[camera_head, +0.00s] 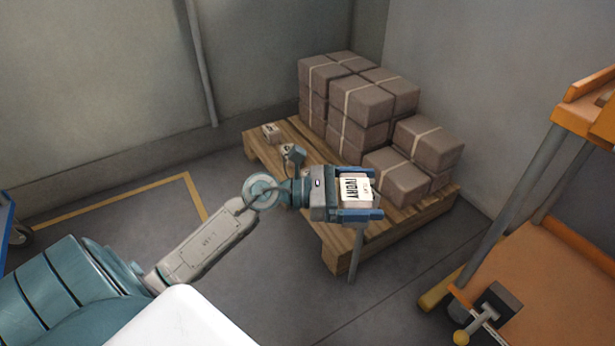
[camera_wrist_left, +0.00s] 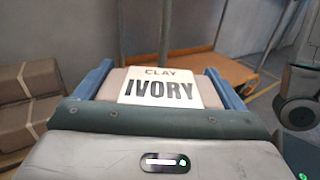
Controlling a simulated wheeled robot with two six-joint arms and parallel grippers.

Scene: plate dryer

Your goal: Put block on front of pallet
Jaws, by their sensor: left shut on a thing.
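My left gripper (camera_head: 360,194) is shut on a pale block (camera_head: 354,189) whose white label reads CLAY IVORY. The block also shows between the two blue fingers in the left wrist view (camera_wrist_left: 160,90), label facing the camera. In the head view, the gripper and block appear in front of the wooden pallet (camera_head: 318,151), over its near part. I cannot tell the height of the block above the planks. The arm and gripper hide part of the pallet. My right gripper is not in view.
Strapped brown blocks (camera_head: 365,103) are stacked on the pallet's back and right. A small labelled block (camera_head: 271,132) lies at its far left corner. An orange cart (camera_head: 560,270) stands at the right. Walls close off the back. Floor at the pallet's left is clear.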

